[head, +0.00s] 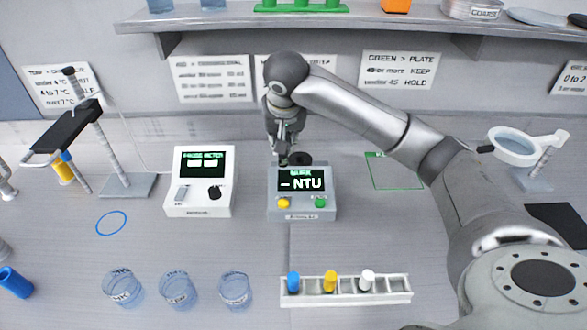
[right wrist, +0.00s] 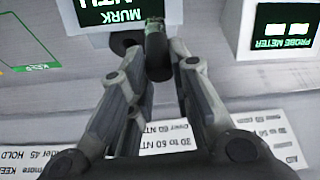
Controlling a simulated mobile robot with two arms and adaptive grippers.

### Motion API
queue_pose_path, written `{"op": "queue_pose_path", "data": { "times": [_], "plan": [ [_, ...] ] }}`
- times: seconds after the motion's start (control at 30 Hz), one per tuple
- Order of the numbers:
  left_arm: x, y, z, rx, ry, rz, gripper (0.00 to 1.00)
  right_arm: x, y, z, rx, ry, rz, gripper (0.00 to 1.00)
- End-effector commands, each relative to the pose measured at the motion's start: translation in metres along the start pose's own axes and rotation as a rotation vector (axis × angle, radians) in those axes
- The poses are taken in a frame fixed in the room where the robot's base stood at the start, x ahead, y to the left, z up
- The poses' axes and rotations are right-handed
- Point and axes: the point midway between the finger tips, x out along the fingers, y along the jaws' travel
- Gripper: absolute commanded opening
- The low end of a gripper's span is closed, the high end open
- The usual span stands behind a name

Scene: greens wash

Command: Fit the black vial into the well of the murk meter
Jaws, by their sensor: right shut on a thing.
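The murk meter (head: 302,205) is a grey box at the middle of the bench, its screen reading "– NTU". Its dark round well (head: 301,159) is at the back of its top and also shows in the right wrist view (right wrist: 121,43). My right gripper (head: 284,150) is shut on the black vial (right wrist: 158,62), which has a dark upper end and a greenish lower part. The vial is beside the well, left of it in the head view, not in it. Its height above the meter is hard to tell.
A white probe meter (head: 199,190) stands left of the murk meter. Several glass beakers (head: 178,291) and a white rack (head: 390,289) with blue, yellow and white vials are in front. A shelf (head: 350,40) runs above. A green outlined square (head: 395,171) lies empty at right.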

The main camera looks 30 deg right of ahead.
Motion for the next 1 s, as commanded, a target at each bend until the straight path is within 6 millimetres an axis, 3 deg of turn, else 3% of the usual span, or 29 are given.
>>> {"op": "queue_pose_path", "data": {
  "times": [0.1, 0.33, 1.0],
  "plan": [
    [-0.004, -0.001, -0.002, -0.001, 0.002, -0.001, 0.40, 0.001, 0.024, -0.034, 0.095, -0.008, 0.035, 0.02],
    [-0.007, -0.001, -0.007, -0.001, 0.009, -0.001, 0.40, 0.005, 0.050, -0.060, 0.184, -0.020, 0.067, 0.02],
    [-0.028, -0.001, -0.008, -0.002, 0.009, -0.001, 0.40, 0.089, 0.052, -0.025, 0.191, -0.023, 0.071, 0.02]
  ]
}}
